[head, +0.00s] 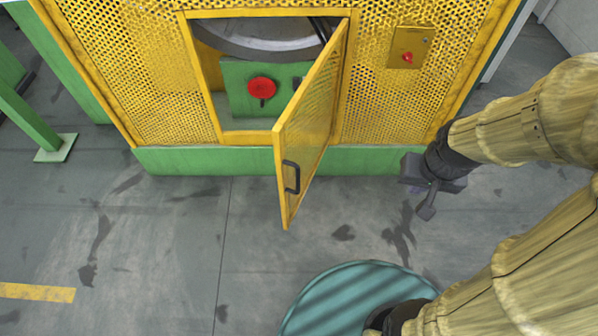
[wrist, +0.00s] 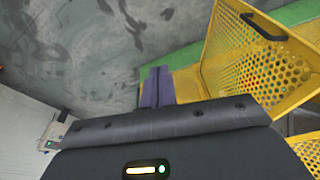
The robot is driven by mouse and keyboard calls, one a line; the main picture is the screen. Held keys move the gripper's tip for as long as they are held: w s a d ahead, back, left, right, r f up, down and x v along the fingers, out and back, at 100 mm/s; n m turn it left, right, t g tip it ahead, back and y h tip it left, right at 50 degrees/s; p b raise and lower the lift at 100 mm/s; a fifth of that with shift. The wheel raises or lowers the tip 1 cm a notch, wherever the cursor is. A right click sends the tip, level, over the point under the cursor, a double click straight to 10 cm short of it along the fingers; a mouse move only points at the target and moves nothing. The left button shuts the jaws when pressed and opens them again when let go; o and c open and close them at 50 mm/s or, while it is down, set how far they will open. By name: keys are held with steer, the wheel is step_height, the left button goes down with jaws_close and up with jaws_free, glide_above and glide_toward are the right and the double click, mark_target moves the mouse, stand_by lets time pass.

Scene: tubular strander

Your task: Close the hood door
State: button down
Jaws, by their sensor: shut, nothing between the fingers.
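The yellow hood door (head: 312,120) stands ajar in the head view, hinged on the right side of its opening and swung out toward me. Its dark handle (head: 291,177) is on the free edge, low down. The door also shows in the wrist view (wrist: 262,62), with its handle (wrist: 264,26) near the top. My gripper (head: 427,211) is to the right of the door, apart from it, low in front of the machine's green base. Its fingers (wrist: 157,87) are together with nothing between them.
The yellow perforated hood (head: 380,105) surrounds the opening; inside are a green panel (head: 236,92) and a red knob (head: 262,88). A yellow box with a red button (head: 407,57) is on the hood, right of the door. Floor left of the door is clear.

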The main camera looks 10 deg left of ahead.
steer(key=w+a+f+g+y+b, duration=0.1)
steer(key=w+a+f+y+b, duration=0.35)
steer(key=f, duration=0.65)
steer(key=w+a+f+g+y+b, duration=0.1)
steer(key=w+a+f+b, duration=0.4)
steer(key=a+f+b, duration=0.45)
steer(key=w+a+y, duration=0.1)
steer(key=w+a+f+m+y, duration=0.1)
steer(key=w, duration=0.1)
steer(key=w+a+m+t+y+b, duration=0.1)
steer(key=shift+w+f+y, duration=0.25)
steer(key=shift+y, duration=0.1)
steer(key=shift+a+f, duration=0.1)
glide_toward(292, 173)
steer(key=s+d+f+x, duration=0.1)
steer(key=x, duration=0.4)
steer(key=shift+w+a+r+b, duration=0.1)
steer(key=shift+w+a+b, duration=0.35)
steer(key=shift+a, duration=0.4)
steer(key=shift+a, duration=0.1)
